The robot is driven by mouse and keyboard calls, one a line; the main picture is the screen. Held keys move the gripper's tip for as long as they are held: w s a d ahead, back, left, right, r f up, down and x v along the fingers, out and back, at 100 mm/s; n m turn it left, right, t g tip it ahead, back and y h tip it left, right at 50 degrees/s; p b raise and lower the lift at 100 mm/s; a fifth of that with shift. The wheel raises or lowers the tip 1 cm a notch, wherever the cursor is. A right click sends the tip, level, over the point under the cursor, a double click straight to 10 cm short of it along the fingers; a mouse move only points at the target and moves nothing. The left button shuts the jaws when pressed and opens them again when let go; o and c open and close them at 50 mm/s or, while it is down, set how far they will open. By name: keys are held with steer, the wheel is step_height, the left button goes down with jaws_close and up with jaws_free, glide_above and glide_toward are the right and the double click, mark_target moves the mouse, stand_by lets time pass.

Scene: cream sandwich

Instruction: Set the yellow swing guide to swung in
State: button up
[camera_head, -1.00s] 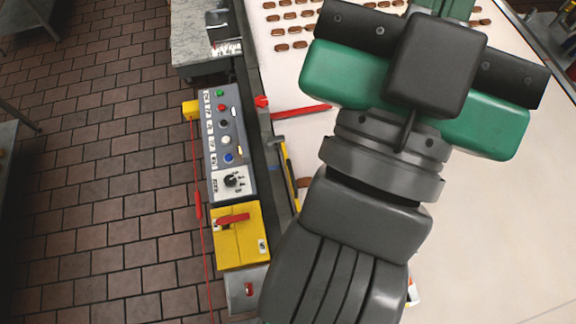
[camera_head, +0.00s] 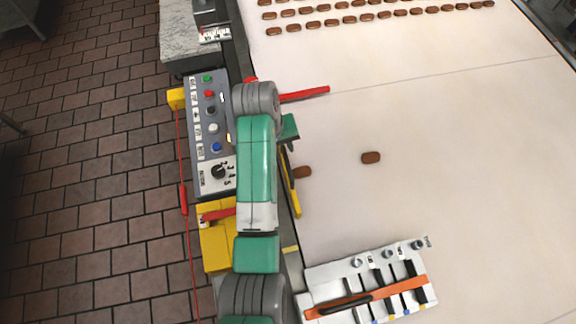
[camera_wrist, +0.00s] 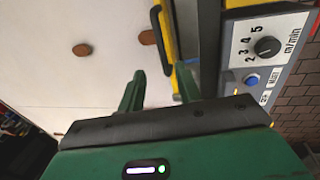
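The yellow swing guide (camera_head: 291,190) lies along the left edge of the pale belt in the head view, partly hidden by my arm. In the wrist view the yellow guide (camera_wrist: 167,35) is a narrow bar just beyond my fingertips, nearer the right finger. My gripper (camera_wrist: 158,80) is open, with its two green fingers apart and nothing seen between them. I cannot tell whether a finger touches the guide. In the head view my gripper is mostly hidden by my arm, close to the guide.
A grey control panel (camera_head: 205,120) and a yellow switch box (camera_head: 214,255) stand left of the belt. A red bar (camera_head: 305,95) reaches over the belt. Brown pieces lie near the guide (camera_head: 303,172) and farther right (camera_head: 371,157). A white multi-lane unit (camera_head: 340,270) sits at the front.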

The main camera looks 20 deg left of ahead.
mark_target(287, 164)
steer(key=f, duration=0.2)
steer(key=d+f, duration=0.1)
steer(key=f, duration=0.5)
steer(key=shift+w+d+f, duration=0.1)
steer(key=shift+w+d, duration=0.05)
steer(key=shift+w, duration=0.15)
jaws_close()
